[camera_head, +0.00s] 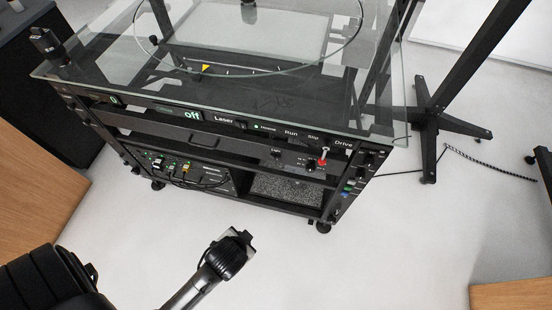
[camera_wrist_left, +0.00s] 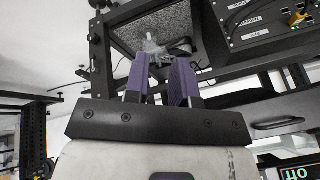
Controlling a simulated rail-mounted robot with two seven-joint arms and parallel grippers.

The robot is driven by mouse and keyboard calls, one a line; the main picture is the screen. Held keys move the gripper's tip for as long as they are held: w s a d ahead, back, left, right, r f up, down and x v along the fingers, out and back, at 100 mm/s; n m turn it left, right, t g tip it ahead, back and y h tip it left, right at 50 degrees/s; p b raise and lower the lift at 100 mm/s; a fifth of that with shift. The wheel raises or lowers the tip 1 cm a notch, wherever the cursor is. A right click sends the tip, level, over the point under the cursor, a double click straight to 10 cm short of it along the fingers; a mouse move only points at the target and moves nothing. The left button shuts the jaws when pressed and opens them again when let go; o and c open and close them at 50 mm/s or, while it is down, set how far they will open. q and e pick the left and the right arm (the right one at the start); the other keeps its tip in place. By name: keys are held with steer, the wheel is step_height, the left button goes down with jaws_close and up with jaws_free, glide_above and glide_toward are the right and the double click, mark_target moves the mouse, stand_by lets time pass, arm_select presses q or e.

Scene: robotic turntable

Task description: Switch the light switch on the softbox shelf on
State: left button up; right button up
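The dark shelf panel (camera_head: 292,158) in the rack front carries a small, faint label that seems to read "Light". The switch by it is too small to tell its position. A red-tipped lever (camera_head: 322,161) stands at the right of this panel. My left arm end (camera_head: 230,256) is low in the head view, in front of the rack, with its fingers not visible there. In the left wrist view, my left gripper (camera_wrist_left: 160,78) has two purple fingers spread apart. A small grey part (camera_wrist_left: 154,48) shows beyond the fingertips, and I cannot tell what it is. My right gripper is not in view.
A glass tabletop (camera_head: 230,104) covers the rack. Cables and plugs (camera_head: 180,168) show at its lower left, and a speckled panel (camera_head: 287,188) at its lower right. A dark stand (camera_head: 428,120) is at right. The pale floor (camera_head: 330,265) in front is clear.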

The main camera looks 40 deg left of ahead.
arm_select(q)
steer(key=w+a+t+y, duration=0.1)
steer(key=y, duration=0.1)
steer(key=w+a+r+m+t+y, duration=0.1)
steer(key=w+a+y, duration=0.1)
steer(key=shift+r+p, duration=0.1)
steer(key=shift+p, duration=0.25)
jaws_close()
steer(key=w+d+r+m+t+y, duration=0.1)
steer(key=w+d+r+m+t, duration=0.3)
steer(key=m+t, duration=0.6)
steer(key=shift+w+r+m, duration=0.4)
steer(key=shift+w+r, duration=0.8)
